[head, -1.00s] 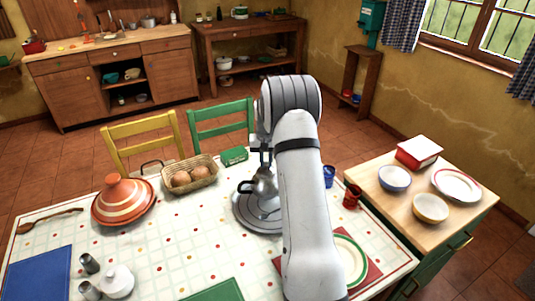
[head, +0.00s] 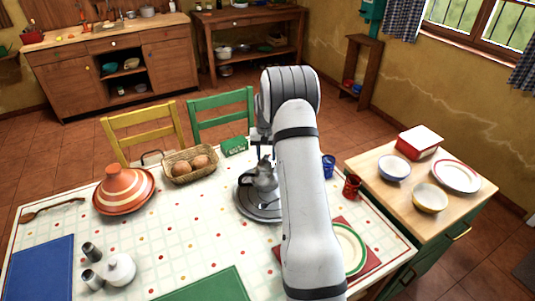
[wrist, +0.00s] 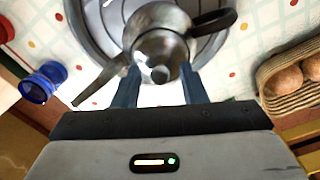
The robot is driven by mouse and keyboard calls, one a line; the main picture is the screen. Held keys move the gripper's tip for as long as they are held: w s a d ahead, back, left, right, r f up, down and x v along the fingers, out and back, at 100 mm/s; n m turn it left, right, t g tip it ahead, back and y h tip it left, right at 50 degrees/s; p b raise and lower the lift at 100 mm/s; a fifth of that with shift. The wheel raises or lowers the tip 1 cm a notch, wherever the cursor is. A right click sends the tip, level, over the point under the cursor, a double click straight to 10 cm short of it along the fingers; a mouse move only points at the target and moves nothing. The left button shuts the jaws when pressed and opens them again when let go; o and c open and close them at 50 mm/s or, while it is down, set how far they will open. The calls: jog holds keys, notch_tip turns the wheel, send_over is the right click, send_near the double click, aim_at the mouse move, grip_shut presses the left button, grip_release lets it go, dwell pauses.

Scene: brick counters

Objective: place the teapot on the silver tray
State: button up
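The silver teapot (head: 264,180) has a dark handle and is at the silver tray (head: 246,209), over its middle in the head view. Whether its base touches the tray is hard to tell. In the wrist view the teapot (wrist: 160,45) shows lid knob towards me, spout to the lower left and handle to the upper right, with the round tray (wrist: 92,22) behind it. My gripper (wrist: 160,70) has one finger on each side of the upper teapot, and the fingertips seem to meet its sides. My arm hides the tray's right side in the head view.
A blue cup (head: 328,166) and a red cup (head: 351,186) stand right of the tray. A striped tagine (head: 123,193) stands at the left.

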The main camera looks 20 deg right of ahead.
notch_tip(320, 180, up, 12)
jog(key=b, duration=0.2)
jog(key=s+a+r, duration=0.5)
jog(key=r, duration=0.1)
jog(key=s+a+r+n+t, duration=0.1)
jog(key=s+a+r, duration=0.1)
jog(key=s+a, duration=0.35)
jog(key=s+a+r+n+t, duration=0.1)
jog(key=s+a+r, duration=0.1)
jog(key=s, duration=0.6)
jog(key=s+a+r+n, duration=0.1)
jog(key=s+a, duration=0.3)
jog(key=s, duration=0.3)
jog(key=s+a+f+n+t, duration=0.1)
jog(key=s+a+f, duration=0.1)
jog(key=s, duration=0.8)
jog(key=shift+s+f+n, duration=0.3)
jog(key=shift+s+f, duration=0.1)
jog(key=shift+f, duration=0.1)
